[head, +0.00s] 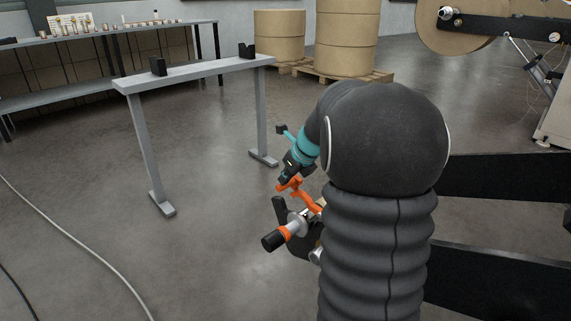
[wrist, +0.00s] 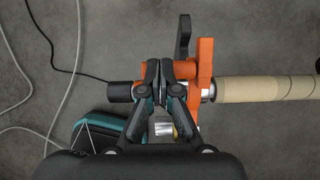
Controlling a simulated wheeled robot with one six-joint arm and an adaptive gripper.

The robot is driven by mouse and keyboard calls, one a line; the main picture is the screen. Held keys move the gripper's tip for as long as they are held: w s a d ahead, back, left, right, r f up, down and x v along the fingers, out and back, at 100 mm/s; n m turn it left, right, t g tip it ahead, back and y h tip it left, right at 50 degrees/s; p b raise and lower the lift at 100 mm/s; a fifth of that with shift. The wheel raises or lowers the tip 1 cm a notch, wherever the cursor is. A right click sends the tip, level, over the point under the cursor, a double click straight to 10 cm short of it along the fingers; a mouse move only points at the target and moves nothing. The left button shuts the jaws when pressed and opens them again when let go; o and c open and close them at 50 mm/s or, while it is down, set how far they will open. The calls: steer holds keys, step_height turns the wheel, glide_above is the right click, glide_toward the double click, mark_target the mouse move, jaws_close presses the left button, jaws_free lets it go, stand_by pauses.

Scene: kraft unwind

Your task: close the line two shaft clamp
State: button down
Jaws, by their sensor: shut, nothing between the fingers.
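The shaft clamp has an orange arm (wrist: 205,60) and a dark upright part (wrist: 183,38), both around the shaft in the wrist view. In the head view the orange arm (head: 297,186) stands raised above the shaft, apart from the dark part (head: 280,210). The shaft's black end (wrist: 120,92) and orange collar show left of the clamp. My gripper (wrist: 159,68) is shut and empty, with its fingertips just left of the orange arm, over the collar; I cannot tell whether they touch. In the head view, my gripper (head: 287,178) is at the orange arm's upper end. My arm hides much of the clamp.
A kraft roll (wrist: 265,88) is on the shaft to the right. A grey stand (head: 190,73) with two black saddles stands at left. Kraft rolls (head: 345,40) on pallets are behind. Cables (head: 85,245) lie on the floor at left; the floor between is clear.

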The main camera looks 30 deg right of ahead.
mark_target(278, 191)
steer(key=p+x, duration=0.1)
steer(key=x, duration=0.5)
steer(key=shift+d, duration=0.2)
steer(key=shift+w+a+f, duration=0.1)
steer(key=shift+w+f, duration=0.05)
steer(key=shift+f, duration=0.4)
steer(key=shift+w+a+f, duration=0.1)
steer(key=shift+w+f, duration=0.05)
steer(key=shift+f, duration=0.35)
steer(key=shift+r+p, duration=0.1)
steer(key=shift+p, duration=0.2)
